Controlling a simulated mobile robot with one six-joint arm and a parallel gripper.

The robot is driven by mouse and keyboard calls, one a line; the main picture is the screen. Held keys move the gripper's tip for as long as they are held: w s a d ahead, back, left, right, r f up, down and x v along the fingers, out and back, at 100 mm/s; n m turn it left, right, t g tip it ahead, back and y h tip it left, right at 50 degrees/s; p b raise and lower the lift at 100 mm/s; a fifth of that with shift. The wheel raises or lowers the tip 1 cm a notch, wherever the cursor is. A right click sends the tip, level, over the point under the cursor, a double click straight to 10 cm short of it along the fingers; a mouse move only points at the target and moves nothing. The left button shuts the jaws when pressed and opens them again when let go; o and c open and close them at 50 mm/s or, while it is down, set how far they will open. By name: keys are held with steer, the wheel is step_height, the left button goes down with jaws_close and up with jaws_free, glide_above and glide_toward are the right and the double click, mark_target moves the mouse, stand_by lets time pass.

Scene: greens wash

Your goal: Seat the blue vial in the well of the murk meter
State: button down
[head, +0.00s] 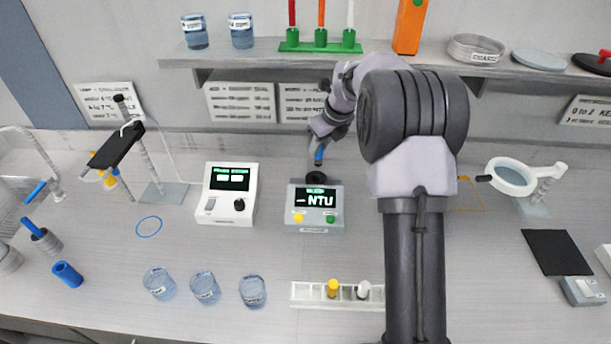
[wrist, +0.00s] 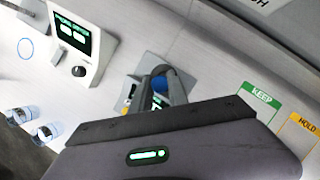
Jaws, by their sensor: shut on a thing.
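The murk meter (head: 314,228) is a grey box with a green-lit NTU display and a yellow and a green button. Its dark round well (head: 316,178) is on top at the back. My gripper (head: 318,160) is above the well and shut on the blue vial (head: 320,153), of which only a little blue shows. In the wrist view the vial (wrist: 160,83) shows between my fingers (wrist: 163,88), over the meter (wrist: 152,61). The vial's lower end and the well are largely hidden there, so I cannot tell whether they touch.
A white instrument (head: 227,212) with a display and knob stands left of the meter. Several water beakers (head: 205,288) and a white rack (head: 310,294) with a yellow and a white vial stand in front. A shelf (head: 275,58) runs above.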

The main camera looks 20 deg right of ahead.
steer(key=f+b, duration=0.1)
steer(key=f, duration=0.2)
steer(key=f+b, duration=0.1)
steer(key=f, duration=0.2)
steer(key=f+b, duration=0.1)
steer(key=f, duration=0.3)
steer(key=shift+w+a, duration=0.15)
steer(key=shift+w, duration=0.1)
steer(key=shift+f, duration=0.15)
